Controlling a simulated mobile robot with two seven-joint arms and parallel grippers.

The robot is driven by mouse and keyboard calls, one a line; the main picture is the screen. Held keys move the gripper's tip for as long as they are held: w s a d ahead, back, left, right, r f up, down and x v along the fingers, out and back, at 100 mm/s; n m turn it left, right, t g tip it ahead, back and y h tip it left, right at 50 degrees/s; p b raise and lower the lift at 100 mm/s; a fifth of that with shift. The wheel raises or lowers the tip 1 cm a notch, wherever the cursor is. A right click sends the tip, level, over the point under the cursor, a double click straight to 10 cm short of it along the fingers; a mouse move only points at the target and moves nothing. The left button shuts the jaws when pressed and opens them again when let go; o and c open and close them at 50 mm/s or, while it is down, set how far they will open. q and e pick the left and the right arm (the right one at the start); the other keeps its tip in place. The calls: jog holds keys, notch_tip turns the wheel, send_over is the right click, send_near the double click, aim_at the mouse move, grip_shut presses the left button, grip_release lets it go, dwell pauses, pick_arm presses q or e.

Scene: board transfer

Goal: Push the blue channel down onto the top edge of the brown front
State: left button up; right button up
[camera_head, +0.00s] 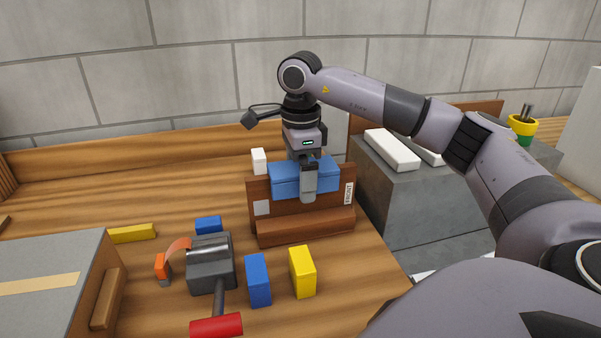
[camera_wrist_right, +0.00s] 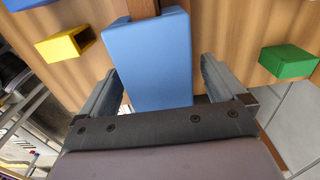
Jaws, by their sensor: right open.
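The brown front (camera_head: 333,222) stands upright on the wooden bench, with a white "FRONT" label at its right side. The blue channel (camera_head: 287,181) lies along its upper edge; whether it is fully seated cannot be told. My right gripper (camera_head: 308,190) points down over the channel near its middle, one finger in front of it and the other hidden behind. In the right wrist view, the blue channel (camera_wrist_right: 155,58) lies between the open fingers, with a gap visible beside the left finger. A brown strip (camera_wrist_right: 143,8) shows beyond its far end. My left gripper is not in view.
A grey box (camera_head: 400,195) bearing white bars is at right. A white block (camera_head: 259,161) shows behind the front's left end.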

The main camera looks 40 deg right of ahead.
jog(key=shift+r, duration=0.1)
notch_tip(320, 180, up, 7)
dwell(0.4)
jog(key=shift+s, duration=0.1)
dwell(0.4)
